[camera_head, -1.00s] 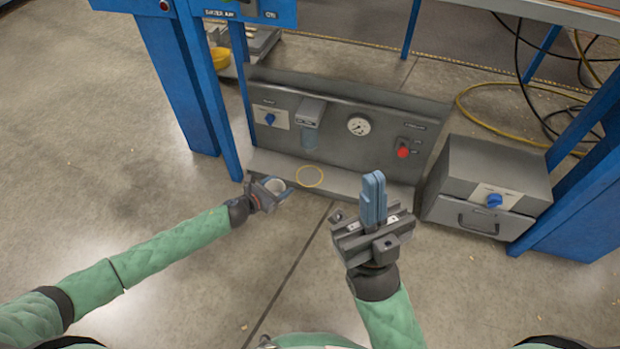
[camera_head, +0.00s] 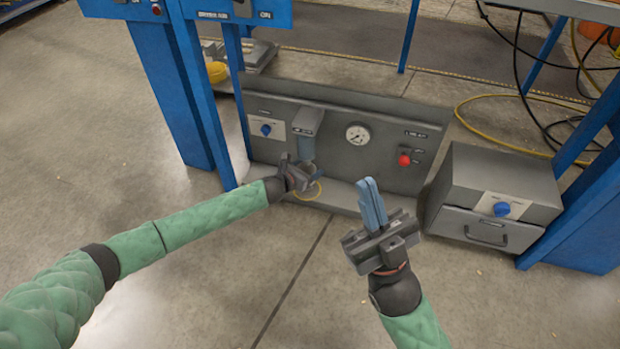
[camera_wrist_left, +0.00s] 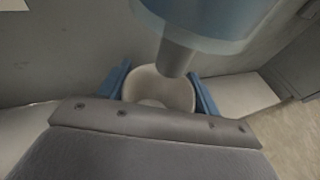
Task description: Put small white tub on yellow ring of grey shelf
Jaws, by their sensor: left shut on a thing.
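My left gripper (camera_head: 305,178) is at the grey shelf (camera_head: 345,196), below the blue cylinder on the panel. In the left wrist view its blue fingers (camera_wrist_left: 158,90) are shut on the small white tub (camera_wrist_left: 158,88), one on each side. The tub looks upright and its open top shows. In the head view the gripper mostly hides the tub. The yellow ring (camera_head: 314,194) on the shelf is partly covered by the gripper. I cannot tell whether the tub touches the shelf. My right gripper (camera_head: 371,203) is shut and empty, in front of the shelf.
A blue cylinder (camera_wrist_left: 195,22) with a grey nozzle hangs close above the tub. The panel behind carries a gauge (camera_head: 358,134) and a red button (camera_head: 404,160). A grey drawer box (camera_head: 495,190) stands right; a blue post (camera_head: 205,110) stands left.

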